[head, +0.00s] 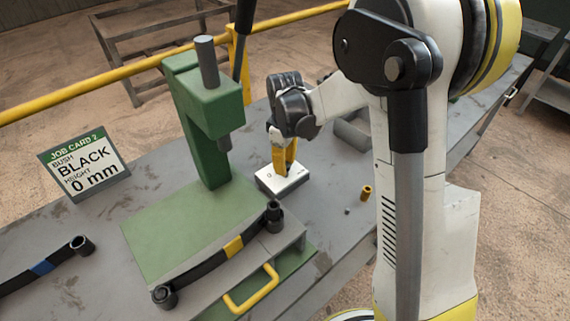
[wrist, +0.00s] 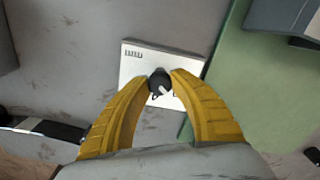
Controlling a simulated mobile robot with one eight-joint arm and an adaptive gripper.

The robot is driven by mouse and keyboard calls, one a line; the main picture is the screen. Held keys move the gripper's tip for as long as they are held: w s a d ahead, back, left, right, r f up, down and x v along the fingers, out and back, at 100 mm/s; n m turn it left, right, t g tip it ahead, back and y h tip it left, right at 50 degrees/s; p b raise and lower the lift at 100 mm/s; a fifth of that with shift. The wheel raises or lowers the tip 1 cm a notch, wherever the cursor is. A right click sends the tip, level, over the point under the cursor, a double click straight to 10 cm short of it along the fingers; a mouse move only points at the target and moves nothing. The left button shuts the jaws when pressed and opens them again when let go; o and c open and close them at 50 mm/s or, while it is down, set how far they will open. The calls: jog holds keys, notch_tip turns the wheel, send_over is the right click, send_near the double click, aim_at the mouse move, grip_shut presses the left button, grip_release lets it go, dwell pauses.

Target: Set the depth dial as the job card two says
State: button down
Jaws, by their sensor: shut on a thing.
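The job card (head: 84,164) stands at the left of the bench and reads "JOB CARD 2, BUSH BLACK, HEIGHT 0 mm". The depth dial is a white box (head: 297,184) on the bench, right of the green press (head: 207,115). In the wrist view its white face (wrist: 133,67) carries a black knob (wrist: 159,79) with a pale pointer mark. My gripper (head: 284,170) points down over the box. In the wrist view its yellow fingertips (wrist: 160,81) are shut on the knob from both sides. The marks on the face are too small to read, so I cannot tell the setting.
A leaf spring with a yellow band (head: 233,246) lies on the press's front block. A blue-banded spring (head: 41,268) lies at left. A small orange-yellow bush (head: 366,192) and a tiny grey piece stand right of the dial. A yellow rail (head: 70,102) runs behind the bench.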

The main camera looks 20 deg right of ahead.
jog(key=c, duration=1.1)
grip_release()
jog(key=shift+o, duration=0.2)
notch_tip(320, 180, up, 12)
